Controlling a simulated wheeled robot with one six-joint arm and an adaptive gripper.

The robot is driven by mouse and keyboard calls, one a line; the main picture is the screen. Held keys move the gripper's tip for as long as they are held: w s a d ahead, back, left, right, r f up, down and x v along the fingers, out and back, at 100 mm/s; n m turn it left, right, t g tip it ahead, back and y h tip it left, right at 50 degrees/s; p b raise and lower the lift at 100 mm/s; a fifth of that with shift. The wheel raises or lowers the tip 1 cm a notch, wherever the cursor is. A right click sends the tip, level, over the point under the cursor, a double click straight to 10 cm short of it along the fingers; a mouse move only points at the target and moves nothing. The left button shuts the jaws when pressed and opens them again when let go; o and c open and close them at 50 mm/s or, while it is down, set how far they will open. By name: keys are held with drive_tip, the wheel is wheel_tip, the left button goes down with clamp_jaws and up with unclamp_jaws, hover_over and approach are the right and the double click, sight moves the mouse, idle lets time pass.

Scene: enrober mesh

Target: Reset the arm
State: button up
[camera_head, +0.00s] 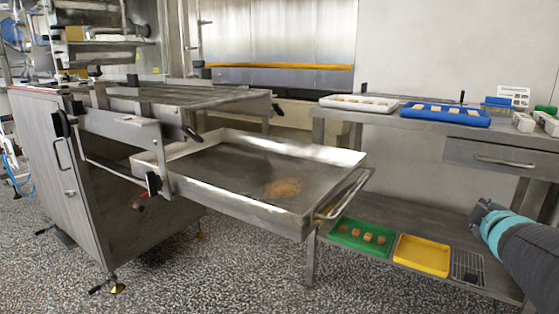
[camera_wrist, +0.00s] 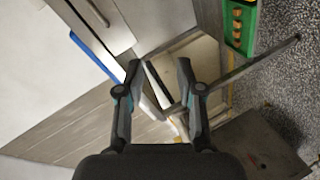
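My arm (camera_head: 515,240) reaches in from the right edge in the head view, in front of the steel side table. My gripper (camera_wrist: 158,68) shows in the wrist view with its two fingers spread apart. I see nothing held between them; pale and grey surfaces show behind the gap. In the head view the fingers cannot be made out.
A steel machine with a pulled-out tray (camera_head: 225,175) stands left. The side table (camera_head: 400,117) bears a white tray (camera_head: 360,103) and a blue tray (camera_head: 445,119). Its lower shelf holds a green tray (camera_head: 345,231), a yellow tray (camera_head: 420,255) and a wire rack (camera_head: 467,266).

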drive_tip(key=s+a+f+m+g+y+p, duration=0.1)
drive_tip(key=s+a+f+m+g, duration=0.35)
drive_tip(key=s, duration=0.25)
drive_tip(key=s+a+f+m+g+p, duration=0.1)
drive_tip(key=s+a+f+m+g, duration=0.35)
drive_tip(key=s+a+m, duration=0.2)
drive_tip(key=s+a+r+n+y+p, duration=0.1)
drive_tip(key=s+a+y, duration=0.1)
drive_tip(key=a, duration=0.6)
drive_tip(key=s+a+n+t+y+p, duration=0.1)
drive_tip(key=s+a+y, duration=0.1)
drive_tip(key=s+a, duration=0.3)
drive_tip(key=a, duration=0.3)
drive_tip(key=shift+a+r+y, duration=0.25)
drive_tip(key=shift+r+y, duration=0.1)
drive_tip(key=shift+y, duration=0.05)
drive_tip(key=shift+d, duration=0.1)
